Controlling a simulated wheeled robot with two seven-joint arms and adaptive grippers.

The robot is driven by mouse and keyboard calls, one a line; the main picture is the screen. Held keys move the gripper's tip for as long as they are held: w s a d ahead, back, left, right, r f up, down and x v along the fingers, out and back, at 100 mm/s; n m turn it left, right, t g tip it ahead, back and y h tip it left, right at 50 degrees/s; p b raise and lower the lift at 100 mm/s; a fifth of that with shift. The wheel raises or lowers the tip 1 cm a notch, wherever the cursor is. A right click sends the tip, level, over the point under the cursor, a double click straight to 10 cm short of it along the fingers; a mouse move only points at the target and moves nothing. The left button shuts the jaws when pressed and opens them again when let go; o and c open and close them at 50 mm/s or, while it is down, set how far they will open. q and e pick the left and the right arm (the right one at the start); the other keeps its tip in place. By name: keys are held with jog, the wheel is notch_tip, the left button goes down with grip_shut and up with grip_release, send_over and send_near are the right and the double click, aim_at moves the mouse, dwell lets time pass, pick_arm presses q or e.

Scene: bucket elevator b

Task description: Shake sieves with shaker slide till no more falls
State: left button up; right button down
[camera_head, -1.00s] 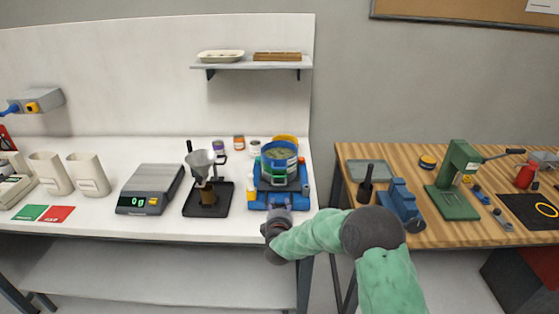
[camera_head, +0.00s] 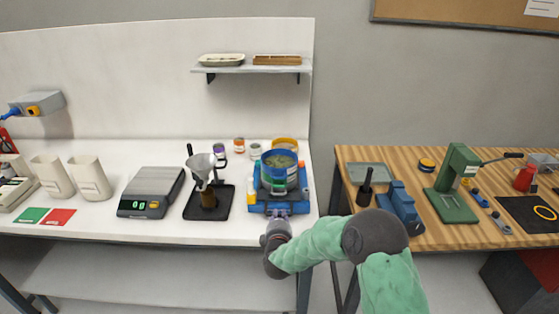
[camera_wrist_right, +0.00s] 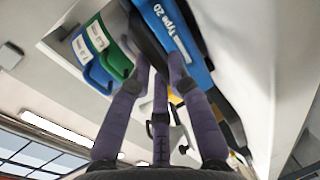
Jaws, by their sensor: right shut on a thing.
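The sieve stack (camera_head: 279,170), with a blue top ring and grainy greenish material in it, sits on the blue shaker slide (camera_head: 296,199) at the right end of the white bench. My right gripper (camera_head: 277,222) is at the front edge of the slide, below the stack in the head view. In the right wrist view its purple-grey fingers (camera_wrist_right: 160,90) are shut close to the blue and green labelled parts. What lies between the fingertips is mostly hidden, but it appears to be the slide's front handle. My left gripper is out of view.
A funnel stand (camera_head: 208,190) on a black tray and a scale (camera_head: 152,192) stand left of the slide. Small jars (camera_head: 239,146) and a yellow-rimmed pan (camera_head: 284,145) are behind it. A wooden bench (camera_head: 440,190) with a green press is at the right, past a gap.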

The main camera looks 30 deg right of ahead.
jog(key=shift+s+a, duration=0.35)
jog(key=shift+s, duration=0.2)
jog(key=shift+r+x, duration=0.25)
jog(key=shift+x, duration=0.85)
jog(key=shift+r+x, duration=0.25)
jog(key=shift+x, duration=0.9)
jog(key=shift+s+a+f+p, duration=0.1)
jog(key=shift+s+a+p, duration=0.45)
jog(key=shift+s, duration=0.4)
jog(key=shift+s+a+p, duration=0.45)
jog(key=shift+s+a, duration=0.2)
jog(key=shift+s, duration=0.25)
